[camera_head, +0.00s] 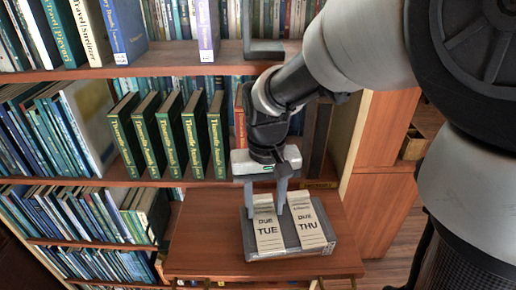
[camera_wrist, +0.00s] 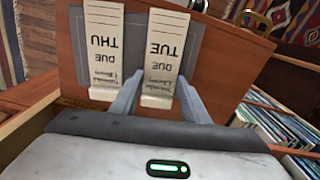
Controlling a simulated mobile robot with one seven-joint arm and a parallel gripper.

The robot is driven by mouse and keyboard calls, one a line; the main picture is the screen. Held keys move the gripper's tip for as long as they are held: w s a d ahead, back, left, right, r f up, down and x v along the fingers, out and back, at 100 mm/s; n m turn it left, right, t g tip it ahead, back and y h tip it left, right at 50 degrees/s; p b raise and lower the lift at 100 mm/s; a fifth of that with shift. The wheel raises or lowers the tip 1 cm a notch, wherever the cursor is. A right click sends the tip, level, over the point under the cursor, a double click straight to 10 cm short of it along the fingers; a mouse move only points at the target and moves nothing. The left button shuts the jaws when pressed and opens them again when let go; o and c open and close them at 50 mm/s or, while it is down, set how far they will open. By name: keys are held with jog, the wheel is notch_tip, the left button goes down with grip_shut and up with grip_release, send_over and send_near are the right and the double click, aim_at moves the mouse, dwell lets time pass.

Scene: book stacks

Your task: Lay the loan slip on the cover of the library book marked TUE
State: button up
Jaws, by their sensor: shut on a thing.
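A cream slip printed DUE TUE (camera_head: 268,237) lies on a grey holder (camera_head: 290,253) on a wooden desk top (camera_head: 200,240). A like slip printed DUE THU (camera_head: 308,230) lies beside it on the right. My gripper (camera_head: 264,212) is down at the upper end of the TUE slip, one finger on each side, shut on it. In the wrist view my gripper (camera_wrist: 160,77) straddles the TUE slip (camera_wrist: 166,42), with the THU slip (camera_wrist: 101,42) apart on the left. I cannot make out a library book marked TUE.
Tall wooden shelves stand behind and left of the desk. Several green books (camera_head: 172,135) stand upright on the middle shelf. A grey bookend (camera_head: 262,48) is on the shelf above. The left part of the desk top is clear. A wooden cabinet (camera_head: 378,205) stands at the right.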

aim_at(264, 214)
jog(key=shift+f, duration=0.2)
jog(key=o, duration=1)
jog(key=shift+r, duration=0.1)
notch_tip(264, 214, up, 12)
jog(key=p, duration=0.1)
jog(key=s+d+m+t, duration=0.1)
jog(key=s+d+t, duration=0.4)
jog(key=s+d, duration=0.5)
jog(key=shift+d+r, duration=0.25)
jog(key=shift+d, duration=0.1)
